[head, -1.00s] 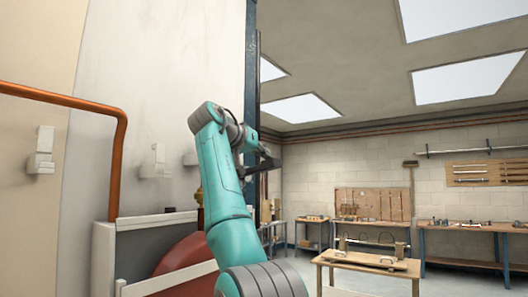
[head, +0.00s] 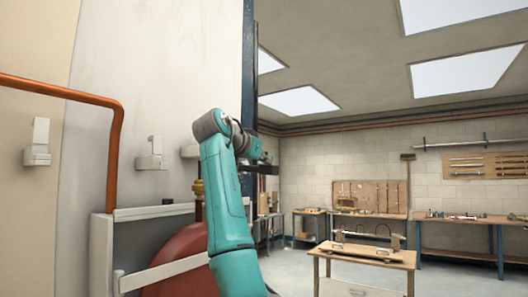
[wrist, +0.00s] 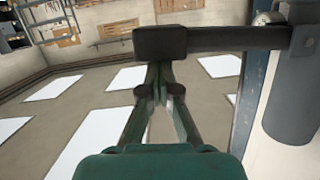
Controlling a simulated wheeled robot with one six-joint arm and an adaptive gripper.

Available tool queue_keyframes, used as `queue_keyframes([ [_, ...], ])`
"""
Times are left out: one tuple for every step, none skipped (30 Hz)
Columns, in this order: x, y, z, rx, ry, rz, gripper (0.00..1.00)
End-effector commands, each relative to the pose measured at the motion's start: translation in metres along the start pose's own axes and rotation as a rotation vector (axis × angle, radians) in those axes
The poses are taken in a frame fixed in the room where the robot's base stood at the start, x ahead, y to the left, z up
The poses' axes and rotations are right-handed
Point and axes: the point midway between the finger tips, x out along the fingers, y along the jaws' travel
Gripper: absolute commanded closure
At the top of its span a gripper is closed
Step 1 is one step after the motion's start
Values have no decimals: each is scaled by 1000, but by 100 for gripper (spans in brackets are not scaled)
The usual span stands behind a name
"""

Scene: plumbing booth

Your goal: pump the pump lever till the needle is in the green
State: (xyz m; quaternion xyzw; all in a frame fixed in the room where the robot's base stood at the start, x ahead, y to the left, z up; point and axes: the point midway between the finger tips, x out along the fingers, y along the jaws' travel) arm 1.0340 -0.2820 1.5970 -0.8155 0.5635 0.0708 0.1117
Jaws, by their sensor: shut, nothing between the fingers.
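My gripper (wrist: 158,90) shows in the wrist view with its two dark green fingers together and nothing between them. The pump lever (wrist: 235,38) is a dark bar across the top of that view, with a thick block at its left end. The fingertips meet the lower edge of that block in the picture; I cannot tell if they touch it. A dark level bar (head: 264,169), apparently the lever, shows small beside my wrist in the head view. A small round gauge-like part (wrist: 267,18) is cut off behind the bar; no needle is readable.
A grey cylinder (wrist: 297,95) stands at the lever's right end. In the head view, a red tank (head: 185,262) stands behind a white frame at left, below a copper pipe (head: 113,160). A wooden table (head: 365,256) stands at right, with open floor around it.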

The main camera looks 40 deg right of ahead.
Motion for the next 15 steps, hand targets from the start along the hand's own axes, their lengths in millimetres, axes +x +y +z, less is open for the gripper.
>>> queue_keyframes([
  [3, 1, 7, 32, -1, -7, 100],
  [4, 2, 10, 53, -1, -12, 100],
  [4, 3, 14, 81, -1, -19, 100],
  [5, 3, 16, 100, -1, -24, 100],
  [6, 3, 20, 119, -1, -29, 100],
  [6, 4, 22, 143, -1, -35, 100],
  [7, 4, 25, 159, -1, -39, 100],
  [7, 4, 27, 174, -1, -43, 100],
  [8, 4, 30, 173, -1, -42, 100],
  [8, 4, 31, 171, -1, -42, 100],
  [9, 4, 33, 171, -1, -42, 100],
  [9, 4, 35, 170, -1, -42, 100],
  [10, 4, 36, 170, -1, -42, 100],
  [10, 4, 37, 170, -1, -42, 100],
  [10, 4, 39, 170, -1, -41, 100],
])
